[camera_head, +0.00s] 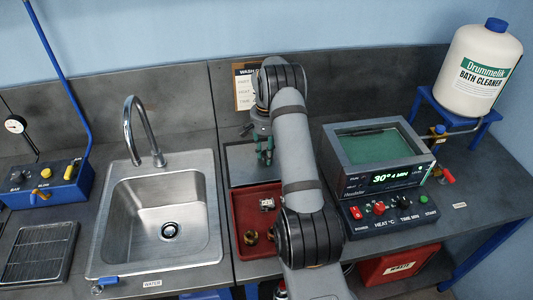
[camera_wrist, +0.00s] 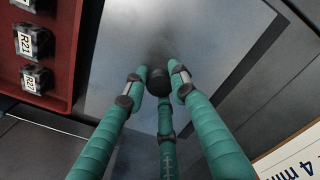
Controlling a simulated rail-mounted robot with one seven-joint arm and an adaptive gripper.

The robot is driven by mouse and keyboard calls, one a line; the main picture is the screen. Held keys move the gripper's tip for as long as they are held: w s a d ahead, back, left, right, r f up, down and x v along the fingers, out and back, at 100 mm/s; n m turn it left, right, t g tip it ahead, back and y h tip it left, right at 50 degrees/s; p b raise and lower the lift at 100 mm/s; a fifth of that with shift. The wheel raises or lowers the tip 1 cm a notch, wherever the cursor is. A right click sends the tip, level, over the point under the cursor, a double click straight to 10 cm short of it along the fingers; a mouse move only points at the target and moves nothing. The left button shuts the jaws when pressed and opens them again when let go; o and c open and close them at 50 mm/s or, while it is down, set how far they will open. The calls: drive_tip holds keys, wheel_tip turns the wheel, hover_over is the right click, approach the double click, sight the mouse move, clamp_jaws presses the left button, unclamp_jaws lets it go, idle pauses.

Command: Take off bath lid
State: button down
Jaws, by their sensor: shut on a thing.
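The bath (camera_head: 336,150) stands on the bench at the right with its top uncovered, and green liquid (camera_head: 380,143) shows inside. Its display reads 30° 4 MIN. My gripper (camera_head: 264,150) is left of the bath, pointing down over a grey metal area behind the red tray. In the wrist view my gripper (camera_wrist: 159,84) has its teal fingers closed around a black knob (camera_wrist: 159,75). A shiny grey plate (camera_wrist: 215,45), apparently the bath lid, lies under the knob. Whether it touches the surface below I cannot tell.
A red tray (camera_head: 237,222) with small parts lies in front of my gripper, partly behind my arm. A sink (camera_head: 207,240) with a tall tap (camera_head: 130,125) is at the left. A cleaner drum (camera_head: 478,90) on a blue stand is at the right. A notice (camera_head: 242,88) leans at the back.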

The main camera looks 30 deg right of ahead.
drive_tip(key=shift+f+b, duration=0.35)
drive_tip(key=shift+f, duration=0.05)
drive_tip(key=c, duration=1.3)
unclamp_jaws()
drive_tip(key=shift+c, duration=0.2)
drive_tip(key=shift+o, duration=0.7)
drive_tip(key=o, duration=0.3)
drive_tip(key=shift+r+p, duration=2.5)
drive_tip(key=shift+r, duration=1)
drive_tip(key=shift+f, duration=0.15)
